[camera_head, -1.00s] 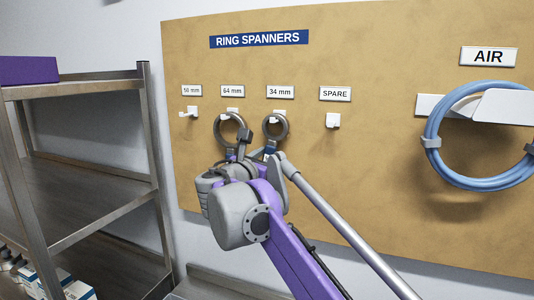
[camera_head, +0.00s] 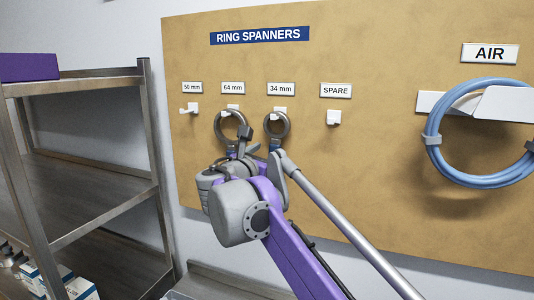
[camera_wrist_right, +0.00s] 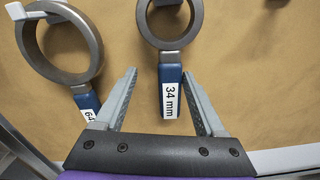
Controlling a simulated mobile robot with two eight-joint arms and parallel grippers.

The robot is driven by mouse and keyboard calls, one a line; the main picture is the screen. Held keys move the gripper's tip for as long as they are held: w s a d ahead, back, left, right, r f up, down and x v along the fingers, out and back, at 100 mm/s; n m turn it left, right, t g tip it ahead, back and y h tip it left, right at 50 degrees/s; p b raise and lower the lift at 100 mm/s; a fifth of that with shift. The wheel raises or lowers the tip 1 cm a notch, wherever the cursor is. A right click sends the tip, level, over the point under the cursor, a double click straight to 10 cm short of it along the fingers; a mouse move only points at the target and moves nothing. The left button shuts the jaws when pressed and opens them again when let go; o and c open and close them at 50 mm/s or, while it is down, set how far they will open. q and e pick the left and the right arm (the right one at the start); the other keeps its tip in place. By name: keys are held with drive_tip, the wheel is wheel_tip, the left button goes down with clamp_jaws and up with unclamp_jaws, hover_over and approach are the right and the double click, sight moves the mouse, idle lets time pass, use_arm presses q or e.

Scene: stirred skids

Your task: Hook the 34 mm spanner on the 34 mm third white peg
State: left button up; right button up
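The 34 mm spanner (camera_wrist_right: 174,92) has a dark grey ring and a blue handle with a white "34 mm" tag. In the head view its ring (camera_head: 287,125) hangs around the white peg (camera_head: 277,111) under the "34 mm" label (camera_head: 280,89). My right gripper (camera_wrist_right: 158,88) is open, with one finger on each side of the blue handle; the right finger is very close to it, and contact is unclear. In the head view my right gripper (camera_head: 259,142) is partly hidden by its own wrist. My left gripper is not in view.
The 64 mm spanner (camera_head: 219,136) hangs on the neighbouring peg at left, near my left finger; it also shows in the wrist view (camera_wrist_right: 83,85). The 50 mm peg (camera_head: 191,108) and SPARE peg (camera_head: 333,118) are bare. A blue air hose (camera_head: 432,120) hangs at right; metal shelves (camera_head: 90,210) stand at left.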

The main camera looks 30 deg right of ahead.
drive_tip(key=b+v, duration=0.1)
drive_tip(key=v, duration=0.9)
drive_tip(key=shift+s+a, duration=0.25)
drive_tip(key=shift+s, duration=0.05)
